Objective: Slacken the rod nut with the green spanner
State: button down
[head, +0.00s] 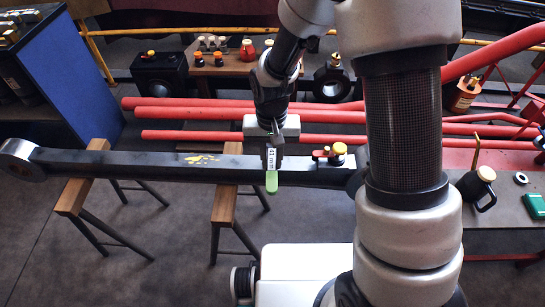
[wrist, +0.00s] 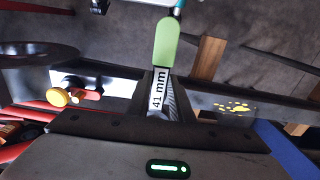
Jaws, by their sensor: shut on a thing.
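My gripper (head: 272,148) is shut on the green spanner (head: 271,181), just above the long dark rod (head: 130,164). The spanner's green end and its white "41 mm" label point towards the camera in the head view. In the wrist view the green handle (wrist: 166,42) sticks out beyond my fingers (wrist: 160,100). The spanner's other end is hidden by the gripper. A red fitting with a yellow cap (head: 337,150) sits on the rod to the right of my gripper; it also shows in the wrist view (wrist: 62,96). I cannot make out the rod nut for certain.
Wooden trestles (head: 82,182) stand under the rod. Yellow marks (head: 202,159) lie on its top. Red pipes (head: 200,117) run behind. A bench at the right holds a black oil can (head: 477,188) and a green box (head: 534,205). A blue panel (head: 70,75) stands at the left.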

jog(key=shift+f+b, duration=1.45)
jog(key=shift+f, duration=0.65)
jog(key=shift+f+b, duration=1.05)
jog(key=shift+f, duration=0.35)
jog(key=shift+f, duration=0.35)
jog(key=shift+f+b, duration=0.3)
jog(key=shift+b, duration=0.2)
jog(key=shift+d+n, duration=0.55)
jog(key=shift+n, duration=0.25)
jog(key=shift+w+d+n+p, duration=0.15)
jog(key=shift+d+n+p, duration=0.25)
jog(key=shift+d+n, duration=0.25)
